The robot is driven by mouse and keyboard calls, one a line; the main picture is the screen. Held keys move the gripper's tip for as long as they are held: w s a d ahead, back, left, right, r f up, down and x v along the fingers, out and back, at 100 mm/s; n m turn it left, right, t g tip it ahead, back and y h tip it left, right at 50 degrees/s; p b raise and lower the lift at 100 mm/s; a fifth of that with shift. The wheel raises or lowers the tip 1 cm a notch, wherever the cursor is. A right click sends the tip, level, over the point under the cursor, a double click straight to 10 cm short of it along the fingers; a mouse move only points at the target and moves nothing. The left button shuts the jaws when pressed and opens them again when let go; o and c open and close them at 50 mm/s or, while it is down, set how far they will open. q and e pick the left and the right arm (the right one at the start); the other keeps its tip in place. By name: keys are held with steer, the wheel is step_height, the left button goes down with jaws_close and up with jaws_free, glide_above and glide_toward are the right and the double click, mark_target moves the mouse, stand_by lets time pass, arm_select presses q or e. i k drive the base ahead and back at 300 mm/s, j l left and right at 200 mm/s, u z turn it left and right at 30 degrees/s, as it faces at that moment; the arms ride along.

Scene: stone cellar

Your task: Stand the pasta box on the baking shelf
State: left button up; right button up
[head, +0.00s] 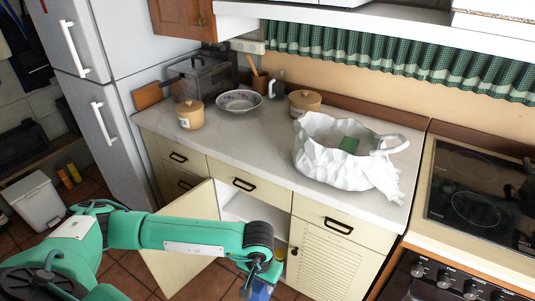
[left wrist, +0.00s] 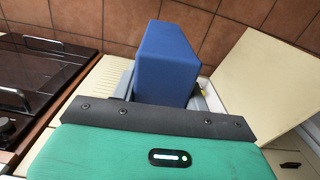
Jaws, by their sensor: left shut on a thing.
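A plain blue box (left wrist: 166,62), which I take to be the pasta box, is clamped between the fingers of my left gripper (head: 258,275). Only a small part of the box (head: 262,290) shows at the bottom edge of the head view, below the gripper. My left gripper is in front of an open lower cupboard under the counter. A white shelf (head: 245,208) shows inside the cupboard; I see no label telling whether it is the baking shelf. My arm hides much of the cupboard inside. My right gripper is not in view.
The cream cupboard door (head: 188,235) stands open to the left of the opening. The counter (head: 235,140) above holds canisters, a bowl (head: 239,101) and a white bag (head: 325,160). A stove (head: 480,195) is at the right, a fridge (head: 105,70) at the left.

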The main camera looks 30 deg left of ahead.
mark_target(249, 206)
steer(key=i+j, duration=0.15)
steer(key=j, duration=0.3)
steer(key=i+j, duration=0.1)
steer(key=j, duration=0.4)
steer(key=i+j+z, duration=0.1)
steer(key=j, duration=0.35)
steer(key=i+j, duration=0.15)
steer(key=j, duration=0.35)
